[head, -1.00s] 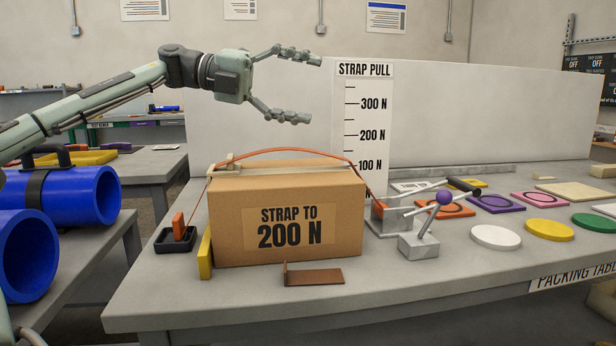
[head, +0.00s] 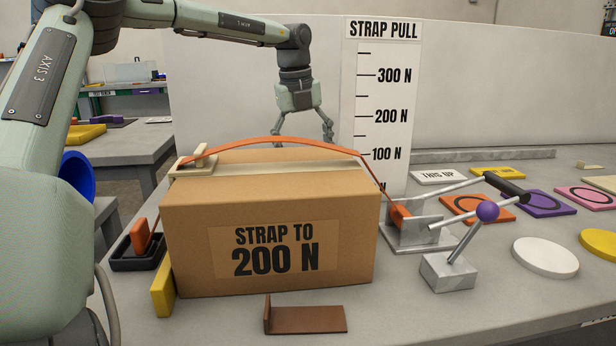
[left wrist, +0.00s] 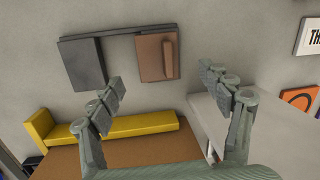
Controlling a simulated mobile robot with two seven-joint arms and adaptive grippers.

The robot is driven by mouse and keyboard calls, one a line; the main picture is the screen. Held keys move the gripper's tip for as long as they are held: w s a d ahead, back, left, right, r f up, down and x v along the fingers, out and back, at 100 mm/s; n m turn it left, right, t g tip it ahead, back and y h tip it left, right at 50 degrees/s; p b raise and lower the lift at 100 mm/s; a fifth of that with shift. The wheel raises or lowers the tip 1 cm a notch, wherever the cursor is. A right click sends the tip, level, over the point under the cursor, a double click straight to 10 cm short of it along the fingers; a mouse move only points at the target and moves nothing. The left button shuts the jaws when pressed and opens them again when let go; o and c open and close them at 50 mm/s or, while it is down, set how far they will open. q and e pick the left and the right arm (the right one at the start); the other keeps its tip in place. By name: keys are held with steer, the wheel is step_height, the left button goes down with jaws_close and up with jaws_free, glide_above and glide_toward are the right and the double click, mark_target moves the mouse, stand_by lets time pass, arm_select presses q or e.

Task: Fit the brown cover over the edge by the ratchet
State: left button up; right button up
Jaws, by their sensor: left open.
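A brown L-shaped cover (head: 306,319) lies on the table in front of the cardboard box (head: 190,225), its short upright flange at the left. The left wrist view shows a brown piece with a raised flange (left wrist: 152,58) beside a dark grey plate; I cannot tell whether it is the same cover. The ratchet (head: 412,222), with its long black-gripped lever, stands by the box's right side. An orange strap (head: 275,140) arches loosely over the box to it. My left gripper (head: 303,138) is open and empty, pointing down beyond the box's far edge. My right gripper is not in view.
A cream piece (head: 195,164) sits at the box's top left. A yellow piece (head: 162,292) leans by its lower left, beside a black tray (head: 135,260). A purple-knobbed lever (head: 487,211) and coloured discs and cards stand right. The strap-pull board (head: 382,100) rises behind.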

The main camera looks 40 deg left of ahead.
arm_select(q)
steer(key=f, duration=0.3)
steer(key=w+a+f, duration=0.1)
steer(key=shift+f, duration=0.4)
steer(key=c, duration=1.1)
